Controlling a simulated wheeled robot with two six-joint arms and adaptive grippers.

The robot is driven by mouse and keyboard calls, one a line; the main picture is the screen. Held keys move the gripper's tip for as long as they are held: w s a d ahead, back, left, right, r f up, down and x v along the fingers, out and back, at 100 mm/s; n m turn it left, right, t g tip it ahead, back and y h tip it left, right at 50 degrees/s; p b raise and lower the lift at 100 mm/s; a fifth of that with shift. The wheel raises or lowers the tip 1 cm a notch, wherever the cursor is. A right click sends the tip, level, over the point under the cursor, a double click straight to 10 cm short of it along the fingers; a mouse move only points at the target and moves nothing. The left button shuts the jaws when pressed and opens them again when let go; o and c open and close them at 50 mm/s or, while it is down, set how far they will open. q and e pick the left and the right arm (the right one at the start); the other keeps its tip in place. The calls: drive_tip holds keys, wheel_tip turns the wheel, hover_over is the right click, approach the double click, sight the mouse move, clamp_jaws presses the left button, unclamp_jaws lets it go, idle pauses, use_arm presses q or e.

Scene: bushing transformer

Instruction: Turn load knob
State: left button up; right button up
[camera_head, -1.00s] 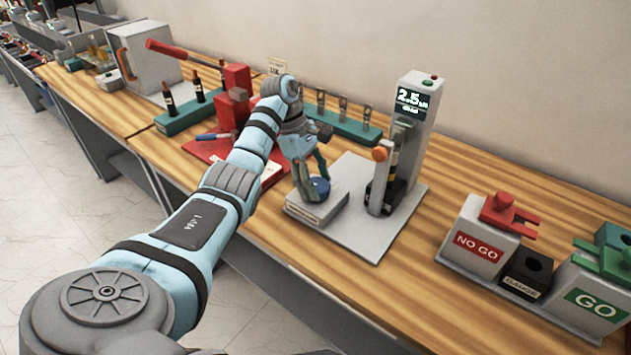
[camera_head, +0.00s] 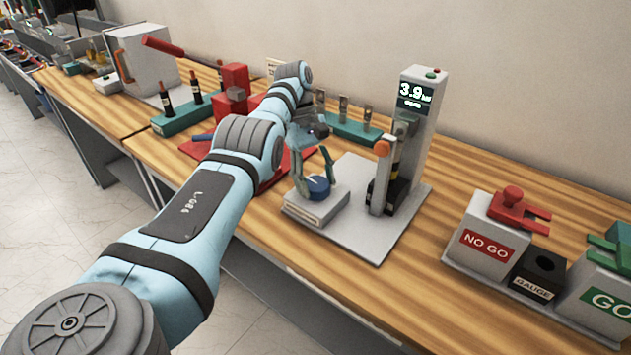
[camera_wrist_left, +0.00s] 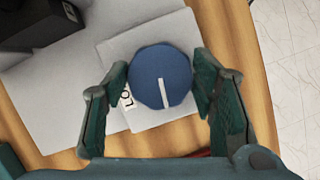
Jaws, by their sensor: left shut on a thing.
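The load knob (camera_head: 318,188) is a round blue knob with a white pointer line. It sits on a low grey box (camera_head: 308,210) on the grey base plate of the test stand. My left gripper (camera_head: 316,188) reaches down from above with one finger on each side of the knob. In the left wrist view the knob (camera_wrist_left: 162,78) lies between the fingertips, its white line pointing toward the gripper's palm, and a partly hidden label shows beside it. The display (camera_head: 415,93) on the grey column reads 3.9. My right gripper is not in view.
A lever with an orange tip (camera_head: 382,148) stands just right of the knob. A red press (camera_head: 235,95) and teal racks stand behind and left. The NO GO block (camera_head: 486,245) and the gauge block (camera_head: 538,275) are at the right. Bare wood lies between them and the stand.

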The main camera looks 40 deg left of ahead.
use_arm(q)
drive_tip(key=o, duration=1.1)
drive_tip(key=shift+o, duration=0.2)
